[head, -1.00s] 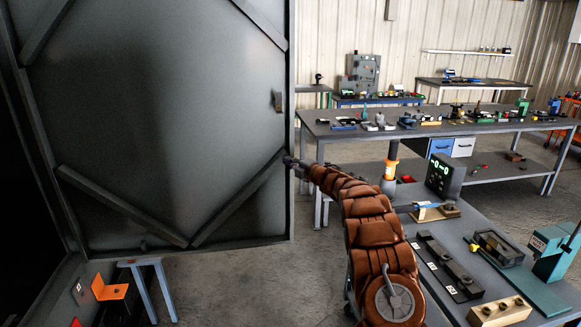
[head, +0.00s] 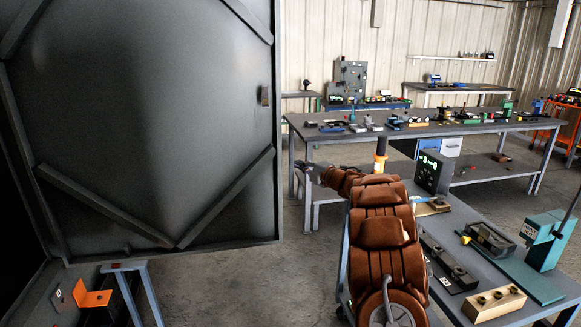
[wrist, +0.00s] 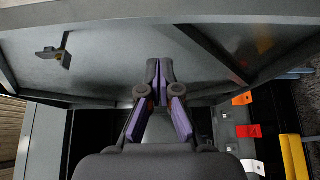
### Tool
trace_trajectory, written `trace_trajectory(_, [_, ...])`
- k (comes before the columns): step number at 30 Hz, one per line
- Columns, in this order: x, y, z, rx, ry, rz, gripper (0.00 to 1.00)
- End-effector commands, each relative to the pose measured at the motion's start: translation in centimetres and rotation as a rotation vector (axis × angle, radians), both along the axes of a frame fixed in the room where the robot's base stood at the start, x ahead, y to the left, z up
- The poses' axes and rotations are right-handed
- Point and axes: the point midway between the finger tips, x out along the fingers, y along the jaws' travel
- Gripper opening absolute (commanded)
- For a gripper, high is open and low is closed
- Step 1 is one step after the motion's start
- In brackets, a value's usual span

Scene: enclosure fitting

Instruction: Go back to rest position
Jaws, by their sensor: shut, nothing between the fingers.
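My gripper (head: 304,170) is at the end of my brown-sleeved arm, just right of the large grey enclosure door (head: 150,120) in the head view. A small gap of floor and background shows between its fingers and the door's edge. The door has diagonal braces and a small latch (head: 265,95) near its free edge. In the wrist view my gripper (wrist: 160,72) has its fingers together and empty, with the grey door panel (wrist: 110,60) behind them. A latch-like bracket (wrist: 57,52) shows on the panel there. I cannot tell the depth between fingers and panel.
A workbench (head: 455,270) with fixtures and a teal press (head: 548,240) stands at the right, close to my arm. A longer bench (head: 450,130) with parts stands behind. An orange bracket (head: 95,298) sits at the lower left. Bare floor (head: 240,280) lies between door and arm.

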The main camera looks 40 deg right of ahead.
Motion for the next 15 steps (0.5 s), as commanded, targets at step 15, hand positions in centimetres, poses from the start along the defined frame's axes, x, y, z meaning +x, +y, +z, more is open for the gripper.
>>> trace_trajectory(15, [0.8, 0.4, 2.1, 0.036, 0.022, -0.091, 0.0])
